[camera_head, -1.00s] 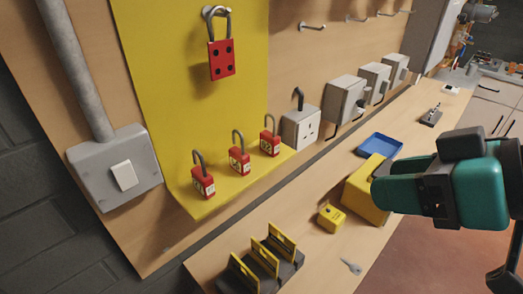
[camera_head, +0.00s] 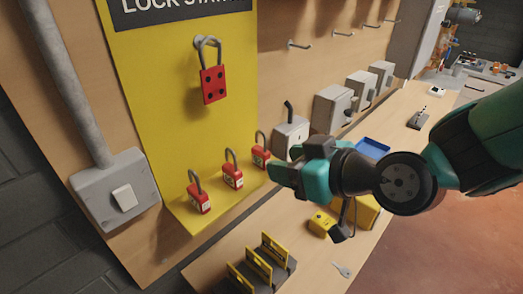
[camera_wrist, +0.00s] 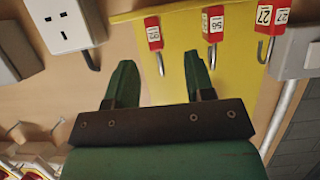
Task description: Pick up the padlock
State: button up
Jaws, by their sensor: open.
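Three red padlocks with grey shackles and white labels stand in a row on the yellow shelf (camera_head: 215,208). They are the left padlock (camera_head: 199,200), the middle padlock (camera_head: 232,177) and the right padlock (camera_head: 260,156). In the wrist view they appear upside down at the top: one labelled 27 (camera_wrist: 268,20), one labelled 56 (camera_wrist: 212,25) and one more (camera_wrist: 153,35). My gripper (camera_head: 275,172) is just right of the right padlock in the head view. In the wrist view its green fingers (camera_wrist: 158,75) are apart, with nothing between them.
A red lockout hasp (camera_head: 213,85) hangs on a hook above the shelf. A white socket (camera_wrist: 65,20) is beside the yellow board. A yellow box (camera_head: 321,223), a key (camera_head: 342,270), a black-and-yellow rack (camera_head: 262,265) and a blue tray (camera_head: 373,148) are on the bench.

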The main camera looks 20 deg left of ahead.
aim_at(268, 157)
jog(key=p+x, duration=0.1)
jog(key=x, duration=0.1)
jog(key=p+x, duration=0.2)
jog(key=shift+w+a+r, duration=0.1)
jog(key=shift+w+a, duration=0.15)
jog(key=shift+w, duration=0.1)
jog(key=shift+w+a+f, duration=0.15)
jog(key=shift+a+f, duration=0.05)
jog(key=shift+a, duration=0.05)
jog(key=shift+c, duration=0.5)
grip_shut()
